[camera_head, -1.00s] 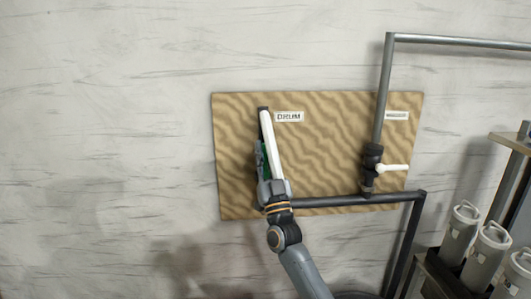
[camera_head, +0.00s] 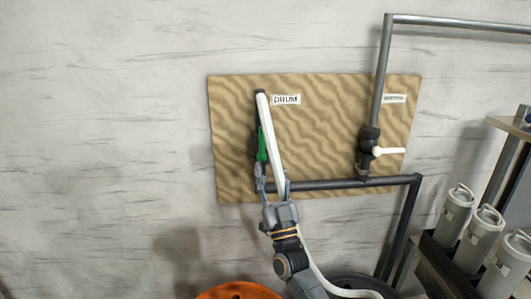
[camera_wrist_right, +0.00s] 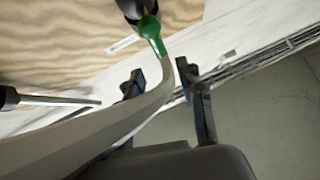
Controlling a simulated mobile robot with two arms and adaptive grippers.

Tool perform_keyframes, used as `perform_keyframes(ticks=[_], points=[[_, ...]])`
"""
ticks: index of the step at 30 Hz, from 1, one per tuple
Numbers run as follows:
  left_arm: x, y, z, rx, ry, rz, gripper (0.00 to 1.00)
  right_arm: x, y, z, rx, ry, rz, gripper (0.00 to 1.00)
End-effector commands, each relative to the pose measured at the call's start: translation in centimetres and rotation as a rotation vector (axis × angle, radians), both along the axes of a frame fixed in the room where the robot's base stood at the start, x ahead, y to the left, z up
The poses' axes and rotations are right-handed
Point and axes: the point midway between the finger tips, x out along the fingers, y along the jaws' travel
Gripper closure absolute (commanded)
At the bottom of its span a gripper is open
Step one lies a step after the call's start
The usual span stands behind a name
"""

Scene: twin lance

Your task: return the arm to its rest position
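My right gripper (camera_head: 272,180) is in front of the lower left part of the wooden board, just below a green valve lever (camera_head: 262,145). In the right wrist view its two fingers (camera_wrist_right: 160,76) are spread, with nothing gripped between them. The green lever (camera_wrist_right: 151,36) is beyond the fingertips, apart from them. A white hose (camera_head: 271,140) runs down in front of the valve and past the gripper; in the wrist view the hose (camera_wrist_right: 120,121) crosses in front of the left finger. My left gripper is not in view.
The wooden board (camera_head: 330,130) carries a DRUM label (camera_head: 287,99) and a second valve with a white lever (camera_head: 388,151). Grey pipes (camera_head: 414,225) stand to the right. An orange drum rim (camera_head: 238,291) is below. Several grey canisters (camera_head: 455,215) stand at the right. The left wall area is clear.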

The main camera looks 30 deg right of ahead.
Motion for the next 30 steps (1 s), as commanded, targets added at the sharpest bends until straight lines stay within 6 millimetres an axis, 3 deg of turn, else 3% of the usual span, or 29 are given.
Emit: perform_keyframes(ticks=[6,23,26,30], points=[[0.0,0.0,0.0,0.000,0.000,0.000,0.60,-1.2,0.4,-1.2,0.000,-0.001,0.001,0.62],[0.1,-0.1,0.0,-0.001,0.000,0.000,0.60,-1.2,0.5,-1.4,0.001,0.004,0.003,0.62],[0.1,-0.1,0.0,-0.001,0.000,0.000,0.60,-0.9,1.5,-2.3,-0.006,0.055,0.033,0.62],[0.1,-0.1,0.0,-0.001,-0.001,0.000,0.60,-0.3,5.1,-6.1,-0.024,0.261,0.138,0.62]])
